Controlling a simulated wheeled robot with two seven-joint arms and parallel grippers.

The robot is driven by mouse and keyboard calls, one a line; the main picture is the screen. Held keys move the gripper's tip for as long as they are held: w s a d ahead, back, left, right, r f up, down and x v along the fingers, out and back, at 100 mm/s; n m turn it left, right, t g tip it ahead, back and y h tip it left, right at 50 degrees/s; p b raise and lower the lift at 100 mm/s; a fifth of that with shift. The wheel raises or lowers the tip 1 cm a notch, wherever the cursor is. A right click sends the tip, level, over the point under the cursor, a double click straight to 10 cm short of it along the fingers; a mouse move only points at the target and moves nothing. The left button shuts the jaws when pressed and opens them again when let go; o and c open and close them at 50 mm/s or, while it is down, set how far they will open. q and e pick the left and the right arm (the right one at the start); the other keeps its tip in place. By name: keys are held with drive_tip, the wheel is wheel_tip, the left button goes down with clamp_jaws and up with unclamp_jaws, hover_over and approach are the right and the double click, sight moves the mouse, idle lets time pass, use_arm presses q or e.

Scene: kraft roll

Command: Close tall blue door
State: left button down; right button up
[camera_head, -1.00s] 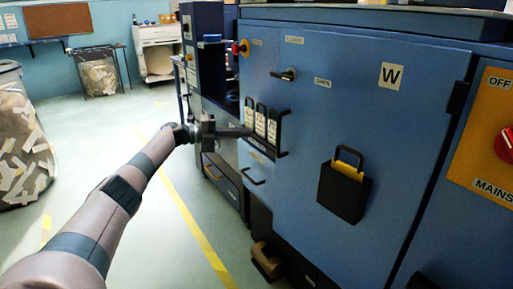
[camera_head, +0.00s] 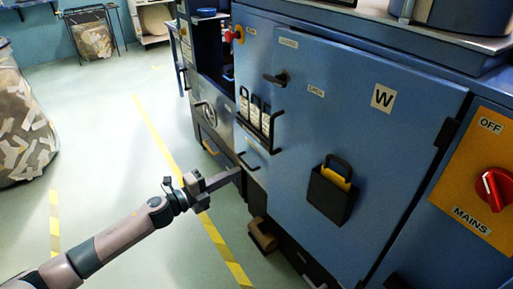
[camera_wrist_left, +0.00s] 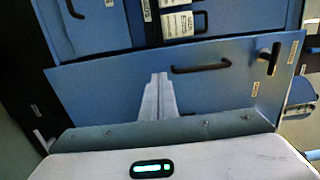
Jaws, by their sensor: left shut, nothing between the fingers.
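The tall blue door (camera_head: 350,110) fills the right of the head view, marked W, with its hinge side at the right. A black lever (camera_head: 275,77) and a vertical black pull bar (camera_head: 273,124) sit near its left edge. How far it stands ajar is hard to tell. My left gripper (camera_head: 238,173) is shut and empty, low in front of the cabinet near the door's lower left edge. In the left wrist view, turned sideways, the door (camera_wrist_left: 110,90) with its pull bar (camera_wrist_left: 200,68) lies beyond my shut fingers (camera_wrist_left: 158,80). Contact cannot be told.
A black pocket (camera_head: 331,193) hangs on the door. Tags (camera_head: 256,110) and a small handle (camera_head: 248,163) are on the panel at its left. A red switch (camera_head: 494,188) is at the right. A brown roll (camera_head: 263,236) lies below. The floor at left is open, beside a bin (camera_head: 22,130).

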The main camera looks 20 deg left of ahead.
use_arm(q)
drive_tip(key=shift+s, duration=0.2)
use_arm(e)
drive_tip(key=shift+s, duration=0.25)
drive_tip(key=shift+f, duration=0.1)
